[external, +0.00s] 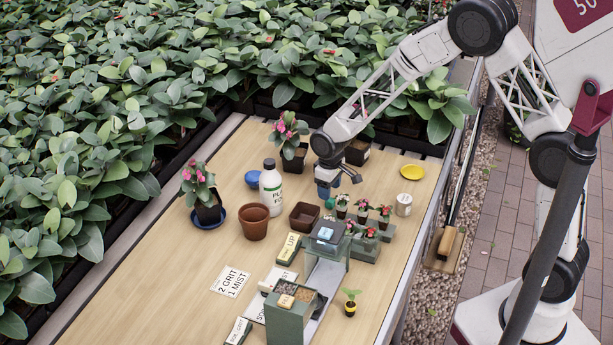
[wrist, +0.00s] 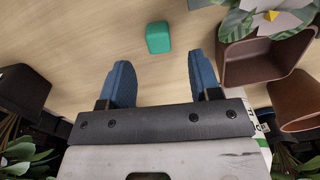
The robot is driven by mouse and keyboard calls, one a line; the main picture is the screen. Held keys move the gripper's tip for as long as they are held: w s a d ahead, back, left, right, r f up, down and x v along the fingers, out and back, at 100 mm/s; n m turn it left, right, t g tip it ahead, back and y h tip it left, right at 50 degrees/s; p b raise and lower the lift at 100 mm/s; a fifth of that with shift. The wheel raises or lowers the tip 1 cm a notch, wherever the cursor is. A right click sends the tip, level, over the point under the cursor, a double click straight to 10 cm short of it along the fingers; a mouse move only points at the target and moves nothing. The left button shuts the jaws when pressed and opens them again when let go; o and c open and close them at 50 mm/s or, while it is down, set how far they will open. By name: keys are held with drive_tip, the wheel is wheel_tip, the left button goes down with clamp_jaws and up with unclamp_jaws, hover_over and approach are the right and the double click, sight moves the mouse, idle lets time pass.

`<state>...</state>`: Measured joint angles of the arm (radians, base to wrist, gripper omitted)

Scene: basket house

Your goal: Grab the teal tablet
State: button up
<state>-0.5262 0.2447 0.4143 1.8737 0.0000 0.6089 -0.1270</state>
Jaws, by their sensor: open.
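The teal tablet (wrist: 158,38) is a small rounded block lying on the wooden table in the wrist view, just beyond my fingertips and roughly centred between them. It also shows as a small teal spot (external: 330,203) below my gripper in the external view. My gripper (wrist: 160,70) has two blue fingers spread apart with nothing between them. In the external view my gripper (external: 324,190) hangs low over the table; I cannot tell its exact height above the tablet.
Close by stand an empty square brown pot (external: 304,217), a white bottle (external: 270,188) and several small potted flowers (external: 362,211). A yellow dish (external: 411,171) and a white can (external: 403,204) lie to the right. A green-grey stand (external: 326,238) is in front.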

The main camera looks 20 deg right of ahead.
drive_tip(key=shift+w+a+f, duration=0.1)
drive_tip(key=shift+w+f, duration=0.05)
drive_tip(key=shift+f, duration=2.35)
drive_tip(key=c, duration=1)
drive_tip(key=shift+r, duration=0.15)
drive_tip(key=shift+r, duration=4.85)
